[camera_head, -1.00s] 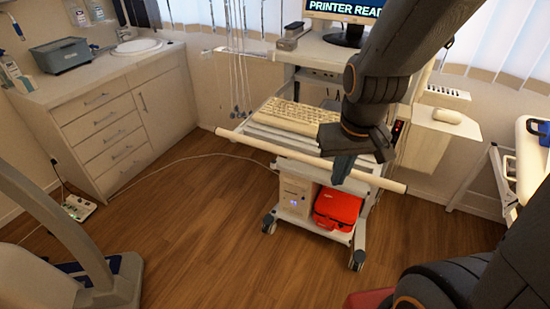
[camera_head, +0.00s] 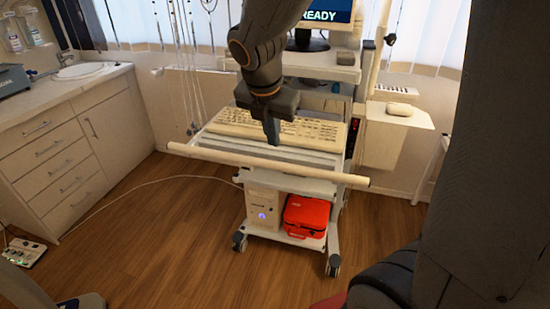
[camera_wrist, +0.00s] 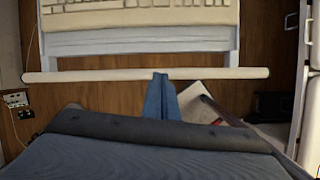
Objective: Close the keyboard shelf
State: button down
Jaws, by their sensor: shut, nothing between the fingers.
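The keyboard shelf (camera_head: 225,147) stands pulled out from the cart, with a beige keyboard (camera_head: 310,133) on it. A long cream bar (camera_head: 220,157) runs along its front edge. My gripper (camera_head: 272,140) is shut and empty, pointing down. In the wrist view the blue fingertips (camera_wrist: 160,78) overlap the middle of the bar (camera_wrist: 100,75), with the shelf (camera_wrist: 80,42) and keyboard (camera_wrist: 140,16) beyond. I cannot tell whether the fingers touch the bar.
Below the shelf are a white computer box (camera_head: 263,207) and a red case (camera_head: 306,216) on the wheeled cart. A monitor (camera_head: 326,14) stands above. A drawer cabinet (camera_head: 65,165) is at the left, and a cable crosses the floor. Open wooden floor (camera_head: 170,240) lies in front.

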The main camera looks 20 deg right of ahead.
jog(key=shift+w+d+f+n, duration=0.1)
jog(key=shift+w+n, duration=0.4)
jog(key=shift+n, duration=0.5)
jog(key=x, duration=0.9)
jog(key=shift+w+d+f+b, duration=0.1)
jog(key=shift+f+b, duration=0.05)
jog(key=shift+b, duration=0.15)
